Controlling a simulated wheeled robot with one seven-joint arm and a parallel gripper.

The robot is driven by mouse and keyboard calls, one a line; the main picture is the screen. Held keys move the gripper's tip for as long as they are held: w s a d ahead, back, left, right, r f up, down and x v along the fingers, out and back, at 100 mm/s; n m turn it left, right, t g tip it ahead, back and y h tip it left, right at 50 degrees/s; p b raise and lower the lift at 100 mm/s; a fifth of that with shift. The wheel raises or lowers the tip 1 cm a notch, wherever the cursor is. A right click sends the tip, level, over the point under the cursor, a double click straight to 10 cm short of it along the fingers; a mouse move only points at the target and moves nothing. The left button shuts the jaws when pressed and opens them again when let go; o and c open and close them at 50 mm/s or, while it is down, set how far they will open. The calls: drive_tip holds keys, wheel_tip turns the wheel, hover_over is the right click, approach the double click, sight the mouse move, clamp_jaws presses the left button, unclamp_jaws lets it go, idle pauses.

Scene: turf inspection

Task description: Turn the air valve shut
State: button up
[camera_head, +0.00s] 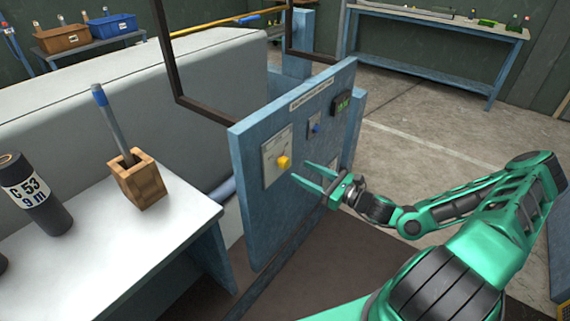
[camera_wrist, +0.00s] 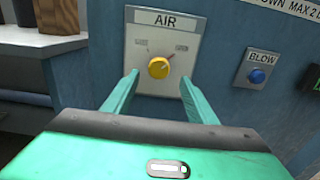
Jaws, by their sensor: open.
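The air valve is a yellow knob (camera_wrist: 158,67) on a pale plate (camera_wrist: 139,48) labelled AIR, fixed to an upright blue panel (camera_head: 251,211). In the wrist view a small pointer mark on the knob points up and right, toward the right-hand of two small labels I cannot read. The knob also shows in the head view (camera_head: 283,162). My gripper (camera_head: 306,174) is open and empty. Its two green fingers point at the panel, and in the wrist view their tips (camera_wrist: 159,80) lie to either side below the knob. I cannot tell whether they touch the plate.
A blue BLOW button (camera_wrist: 257,76) sits right of the valve. A display (camera_head: 342,103) is at the panel's upper right. A white table (camera_head: 180,225) at left bears a wooden holder (camera_head: 140,184) and a dark cylinder (camera_head: 35,195). A dark frame (camera_head: 178,70) stands behind the panel.

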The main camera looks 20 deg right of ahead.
sight(287, 164)
drive_tip(key=x, duration=0.8)
drive_tip(key=shift+a, duration=0.1)
drive_tip(key=shift+c, duration=0.7)
drive_tip(key=c, duration=0.9)
